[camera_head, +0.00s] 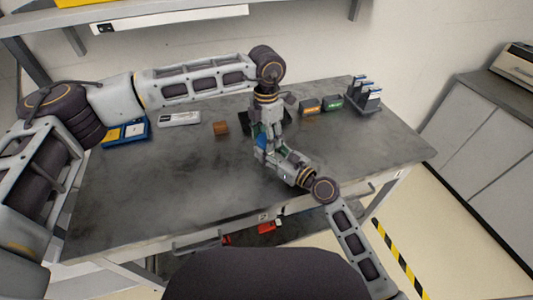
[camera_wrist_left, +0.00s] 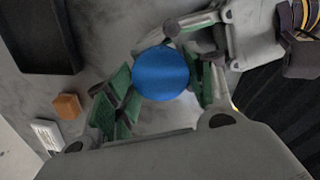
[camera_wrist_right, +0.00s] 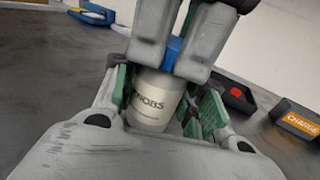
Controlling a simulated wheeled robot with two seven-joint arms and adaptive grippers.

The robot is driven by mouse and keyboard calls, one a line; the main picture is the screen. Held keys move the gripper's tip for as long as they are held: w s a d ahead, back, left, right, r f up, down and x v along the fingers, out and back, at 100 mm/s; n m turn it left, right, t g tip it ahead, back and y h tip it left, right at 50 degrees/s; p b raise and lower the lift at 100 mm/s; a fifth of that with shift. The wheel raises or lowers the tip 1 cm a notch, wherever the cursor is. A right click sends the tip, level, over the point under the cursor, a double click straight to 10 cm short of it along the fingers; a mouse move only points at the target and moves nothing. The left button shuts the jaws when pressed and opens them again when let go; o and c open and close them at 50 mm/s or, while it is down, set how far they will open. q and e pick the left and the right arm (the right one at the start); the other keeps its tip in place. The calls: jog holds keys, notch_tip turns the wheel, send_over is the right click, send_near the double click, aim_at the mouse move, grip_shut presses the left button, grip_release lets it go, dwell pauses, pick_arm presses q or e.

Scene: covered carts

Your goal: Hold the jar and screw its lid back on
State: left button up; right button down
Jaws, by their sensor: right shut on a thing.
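The white jar (camera_wrist_right: 155,98) stands upright in the right wrist view, with part of its dark lettering showing. The blue round lid (camera_wrist_left: 160,73) is on top of the jar's mouth; it also shows in the right wrist view (camera_wrist_right: 173,47). I cannot tell how tightly it sits. My right gripper (camera_wrist_right: 163,110) is shut on the jar's body from the side. My left gripper (camera_wrist_left: 165,95) points down from above with its green-padded fingers apart on both sides of the lid. In the head view the two grippers meet above the table and mostly hide the jar.
The grey table (camera_head: 170,190) has clear room in front. Behind stand a blue tray (camera_head: 125,133), a white box (camera_head: 179,118), a brown block (camera_head: 221,128), a dark tray (camera_wrist_left: 38,35), an orange box (camera_head: 309,105), a green box (camera_head: 331,103) and a rack (camera_head: 367,102).

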pick_arm(q)
jog(key=o, duration=0.4)
jog(key=shift+r, duration=0.15)
notch_tip(320, 180, up, 12)
dwell(0.8)
pick_arm(e)
jog(key=c, duration=0.7)
grip_release()
jog(key=shift+c, duration=0.2)
jog(key=shift+s+d, duration=0.1)
jog(key=shift+v, duration=5.85)
